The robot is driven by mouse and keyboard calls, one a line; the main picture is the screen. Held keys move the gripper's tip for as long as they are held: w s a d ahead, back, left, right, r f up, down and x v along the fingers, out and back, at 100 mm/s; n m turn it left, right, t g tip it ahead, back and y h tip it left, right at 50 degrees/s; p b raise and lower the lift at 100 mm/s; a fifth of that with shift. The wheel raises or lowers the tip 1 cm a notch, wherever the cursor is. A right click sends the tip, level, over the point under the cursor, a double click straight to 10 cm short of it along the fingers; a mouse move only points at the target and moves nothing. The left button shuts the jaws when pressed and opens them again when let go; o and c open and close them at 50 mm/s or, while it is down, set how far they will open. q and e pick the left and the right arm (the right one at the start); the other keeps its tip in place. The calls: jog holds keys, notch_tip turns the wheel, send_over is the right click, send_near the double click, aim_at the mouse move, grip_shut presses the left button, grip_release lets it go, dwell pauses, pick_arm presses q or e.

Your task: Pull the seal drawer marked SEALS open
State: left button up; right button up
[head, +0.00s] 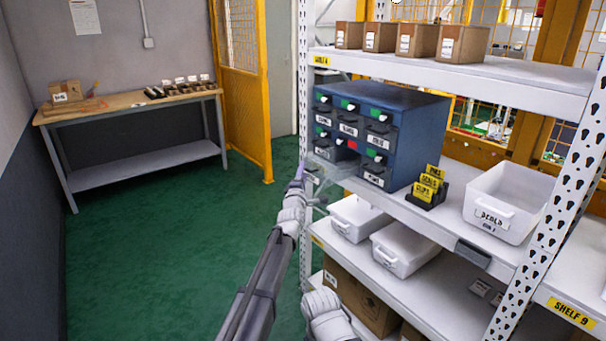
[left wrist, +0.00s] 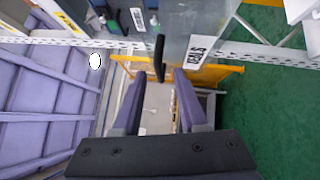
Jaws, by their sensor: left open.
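The blue drawer cabinet (head: 410,135) stands on the middle shelf in the head view. A clear drawer at its lower left (head: 328,168) seems to stick out toward my left gripper (head: 303,172). In the left wrist view the label SEALS (left wrist: 196,50) shows on this drawer's front, with a dark handle (left wrist: 160,58) beside it. My left gripper (left wrist: 158,76) is open, its fingers on either side of the handle's line in that view. I cannot tell whether they touch it.
Yellow bin labels (head: 430,185) and a white bin (head: 505,203) stand right of the cabinet. White bins (head: 405,250) and a cardboard box (head: 360,297) are below. A perforated shelf post (head: 304,60) rises near my left gripper. The green floor (head: 180,260) is open to the left.

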pick_arm(q)
jog(key=s+a+f+b, duration=0.1)
jog(key=s, duration=0.6)
jog(key=shift+s, duration=0.15)
